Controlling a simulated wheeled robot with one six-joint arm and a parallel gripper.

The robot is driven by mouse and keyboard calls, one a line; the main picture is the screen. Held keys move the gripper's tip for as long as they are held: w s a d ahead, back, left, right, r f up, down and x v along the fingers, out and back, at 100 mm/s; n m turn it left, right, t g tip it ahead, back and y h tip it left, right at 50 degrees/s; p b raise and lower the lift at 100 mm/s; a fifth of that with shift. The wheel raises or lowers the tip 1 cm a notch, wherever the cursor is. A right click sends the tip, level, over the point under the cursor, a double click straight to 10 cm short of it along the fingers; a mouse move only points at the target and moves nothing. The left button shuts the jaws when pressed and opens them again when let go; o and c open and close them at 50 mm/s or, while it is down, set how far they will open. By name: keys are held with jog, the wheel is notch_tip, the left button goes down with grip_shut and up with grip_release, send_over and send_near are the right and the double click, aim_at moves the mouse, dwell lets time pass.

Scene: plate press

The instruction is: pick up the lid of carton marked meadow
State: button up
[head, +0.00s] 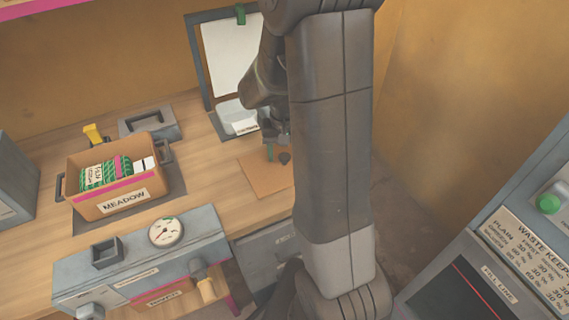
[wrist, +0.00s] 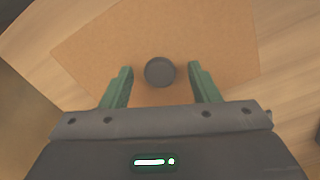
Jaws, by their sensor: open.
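The carton marked MEADOW (head: 123,203) stands open on the bench at the left in the head view, with green, pink and white packs inside. A flat brown lid (head: 259,175) lies on the bench to its right, partly hidden behind my arm. In the wrist view the lid (wrist: 215,40) has a round dark knob (wrist: 160,71). My gripper (wrist: 161,75) is open, with its green fingers on either side of the knob and apart from it. In the head view my gripper (head: 277,155) is over the lid, mostly hidden by my arm.
A grey press-like unit with a gauge (head: 166,232) stands in front of the carton. A grey bracket (head: 150,123) and a yellow handle (head: 94,134) are behind it. A framed white board (head: 231,58) stands at the back. Bare bench lies between carton and lid.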

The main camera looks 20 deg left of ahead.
jog(key=shift+f, duration=0.2)
jog(key=c, duration=1)
jog(key=shift+r, duration=0.1)
jog(key=shift+c, duration=0.2)
